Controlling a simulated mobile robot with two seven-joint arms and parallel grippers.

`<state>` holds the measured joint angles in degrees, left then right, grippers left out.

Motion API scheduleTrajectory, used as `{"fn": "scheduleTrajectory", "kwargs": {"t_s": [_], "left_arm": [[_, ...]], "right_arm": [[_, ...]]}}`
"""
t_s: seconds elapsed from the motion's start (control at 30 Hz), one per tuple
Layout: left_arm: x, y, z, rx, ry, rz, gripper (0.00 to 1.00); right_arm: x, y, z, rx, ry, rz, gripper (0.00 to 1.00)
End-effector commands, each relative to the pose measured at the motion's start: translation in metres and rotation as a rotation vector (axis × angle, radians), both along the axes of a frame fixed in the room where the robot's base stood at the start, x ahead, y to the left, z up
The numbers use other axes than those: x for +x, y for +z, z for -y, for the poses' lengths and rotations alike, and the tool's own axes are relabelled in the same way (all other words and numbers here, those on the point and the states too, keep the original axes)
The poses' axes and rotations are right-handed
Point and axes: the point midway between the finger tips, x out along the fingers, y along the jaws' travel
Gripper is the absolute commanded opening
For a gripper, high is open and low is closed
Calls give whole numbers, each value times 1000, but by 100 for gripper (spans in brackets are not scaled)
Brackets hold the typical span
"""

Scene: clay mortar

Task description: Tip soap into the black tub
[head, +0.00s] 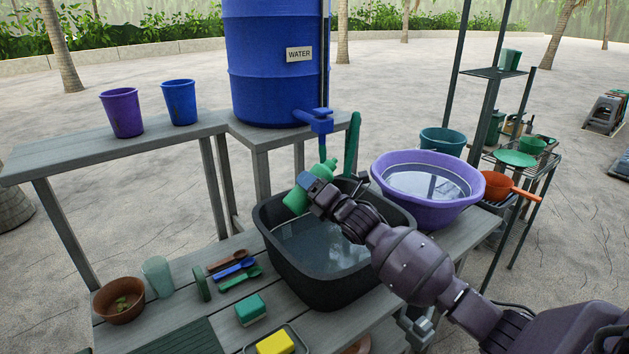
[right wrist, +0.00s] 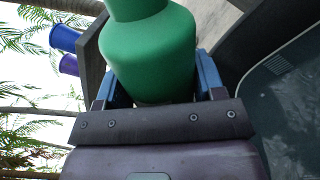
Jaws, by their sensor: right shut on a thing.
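A green soap bottle (head: 296,201) is held over the back left part of the black tub (head: 300,278). The bottle leans, with its narrow end up and to the right in the head view. My right gripper (head: 313,186) is shut on its body, which fills the space between the blue fingers in the right wrist view (right wrist: 150,55). The tub stands on the grey slatted table and holds clear water; its inside shows at the right of the right wrist view (right wrist: 285,95). No stream of soap can be made out. My left gripper is not in view.
A purple basin (head: 427,208) of water stands right of the tub. A blue water barrel (head: 275,85) with a tap (head: 316,121) stands behind.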

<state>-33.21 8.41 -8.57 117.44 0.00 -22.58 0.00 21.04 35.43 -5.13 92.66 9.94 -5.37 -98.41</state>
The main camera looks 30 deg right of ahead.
Motion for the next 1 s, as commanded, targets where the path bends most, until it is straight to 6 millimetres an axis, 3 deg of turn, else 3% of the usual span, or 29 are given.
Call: {"fn": "scheduleTrajectory", "kwargs": {"t_s": [0.3, 0.4, 0.53, 0.8, 1.0], "left_arm": [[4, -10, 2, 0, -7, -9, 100], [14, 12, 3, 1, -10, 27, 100], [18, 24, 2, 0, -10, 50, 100], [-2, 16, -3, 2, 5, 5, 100], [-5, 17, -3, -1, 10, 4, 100]], "right_arm": [[-2, -31, -22, 358, 0, -28, 27], [-1, -16, -18, 491, 1, -29, 27], [-1, -14, -17, 669, 2, -42, 27], [-1, -16, -15, 953, 2, -67, 27], [-1, -19, -14, 1029, 0, -77, 27]]}}
